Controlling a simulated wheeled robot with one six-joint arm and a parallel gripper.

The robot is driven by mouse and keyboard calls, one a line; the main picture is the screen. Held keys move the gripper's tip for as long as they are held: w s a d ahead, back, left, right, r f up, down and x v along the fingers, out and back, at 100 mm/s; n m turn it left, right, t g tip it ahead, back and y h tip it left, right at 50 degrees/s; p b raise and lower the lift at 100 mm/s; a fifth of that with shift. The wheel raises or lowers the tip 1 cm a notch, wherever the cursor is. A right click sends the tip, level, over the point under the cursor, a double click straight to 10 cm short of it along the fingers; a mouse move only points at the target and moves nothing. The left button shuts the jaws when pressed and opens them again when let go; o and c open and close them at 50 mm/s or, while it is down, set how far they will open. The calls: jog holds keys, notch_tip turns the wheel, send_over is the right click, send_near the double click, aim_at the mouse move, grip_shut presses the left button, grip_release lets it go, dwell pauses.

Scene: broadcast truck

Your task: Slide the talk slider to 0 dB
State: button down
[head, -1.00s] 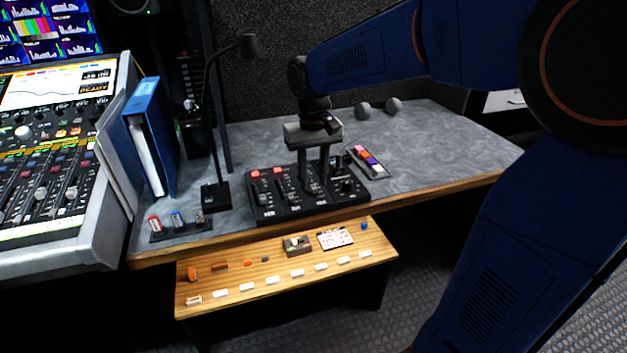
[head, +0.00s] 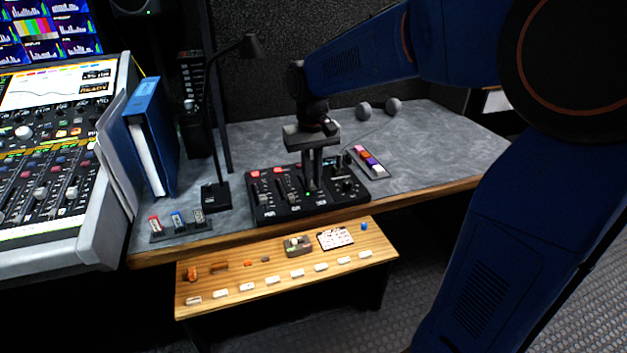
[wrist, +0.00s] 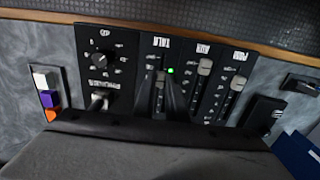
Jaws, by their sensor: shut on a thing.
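The black control panel (head: 342,202) sits on the grey desk near its front edge. In the wrist view it appears upside down, with columns labelled TALK, AUX and PGM. The talk slider's cap (wrist: 161,77) is between my fingertips and mostly hidden by them. A green light (wrist: 170,71) is lit beside its track; it also shows in the head view (head: 308,194). My gripper (head: 313,185) points down at the talk column, fingers shut on the cap. The AUX slider (wrist: 204,68) and PGM slider (wrist: 237,84) stand beside it, untouched.
A knob (wrist: 100,58) and a toggle switch (wrist: 98,101) are on the panel beside the talk column. A desk lamp (head: 216,195) stands left of the panel, a coloured button strip (head: 369,161) right. A wooden shelf (head: 222,308) lies below.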

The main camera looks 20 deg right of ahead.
jog(key=w, duration=0.4)
jog(key=shift+w, duration=0.1)
jog(key=c, duration=1.8)
grip_release()
jog(key=shift+o, duration=0.2)
notch_tip(320, 180, up, 17)
jog(key=shift+r, duration=0.2)
